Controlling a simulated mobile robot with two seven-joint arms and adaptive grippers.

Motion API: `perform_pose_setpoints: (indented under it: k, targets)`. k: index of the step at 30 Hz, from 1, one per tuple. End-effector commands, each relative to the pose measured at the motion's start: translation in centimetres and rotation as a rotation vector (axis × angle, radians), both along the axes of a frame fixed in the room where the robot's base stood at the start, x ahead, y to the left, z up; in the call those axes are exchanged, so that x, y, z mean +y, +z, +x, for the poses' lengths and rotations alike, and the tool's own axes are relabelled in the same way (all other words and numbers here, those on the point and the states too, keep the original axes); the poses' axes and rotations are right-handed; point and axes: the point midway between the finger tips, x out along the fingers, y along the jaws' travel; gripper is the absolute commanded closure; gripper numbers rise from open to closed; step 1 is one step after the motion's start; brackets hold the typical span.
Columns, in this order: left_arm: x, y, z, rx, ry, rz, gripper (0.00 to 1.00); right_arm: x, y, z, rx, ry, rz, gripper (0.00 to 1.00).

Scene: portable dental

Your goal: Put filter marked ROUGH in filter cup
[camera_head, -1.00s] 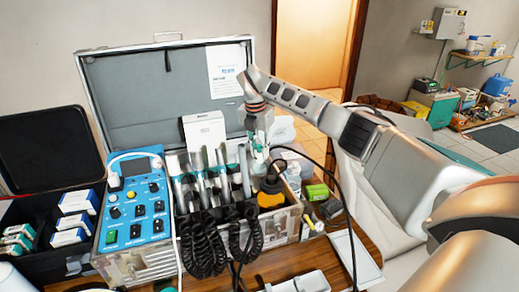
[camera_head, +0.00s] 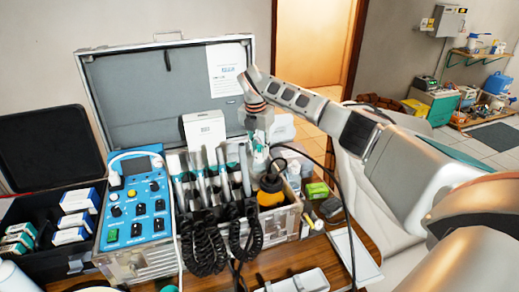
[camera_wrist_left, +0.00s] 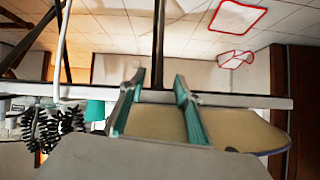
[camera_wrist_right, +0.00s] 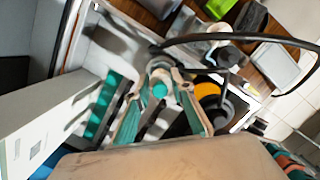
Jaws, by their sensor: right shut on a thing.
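My right gripper (camera_head: 259,160) points down into the open case, just behind and left of a yellow-orange part with a black top (camera_head: 270,195). In the right wrist view its fingers (camera_wrist_right: 160,72) close together at the tips around something small. A small teal disc (camera_wrist_right: 159,90) shows between them; I cannot tell if it is the filter. No ROUGH mark is readable, and I cannot pick out the filter cup for certain. My left gripper (camera_wrist_left: 155,95) shows only in its own wrist view, with its two teal-lined fingers apart and nothing clearly between them.
A metal case (camera_head: 250,75) stands open with a white box (camera_head: 204,129) inside. Several handpieces with coiled black cords hang at its front. A blue control unit (camera_head: 135,200) is left. A black cable loops beside my right gripper. A green box (camera_head: 317,190) and white tray (camera_head: 357,258) lie right.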

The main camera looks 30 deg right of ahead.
Motion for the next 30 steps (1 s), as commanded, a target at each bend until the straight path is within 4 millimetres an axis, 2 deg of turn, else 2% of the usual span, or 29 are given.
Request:
perform_pose_setpoints:
  k: [21,30]
  targets:
    - [0.0,-0.2,0.4,-0.009,0.000,-0.001,0.67,0.0,-3.1,0.0,0.001,0.000,0.000,0.89]
    - [0.0,-0.3,0.3,-0.008,0.001,-0.001,0.67,0.0,-3.3,0.0,0.000,0.000,0.001,0.89]
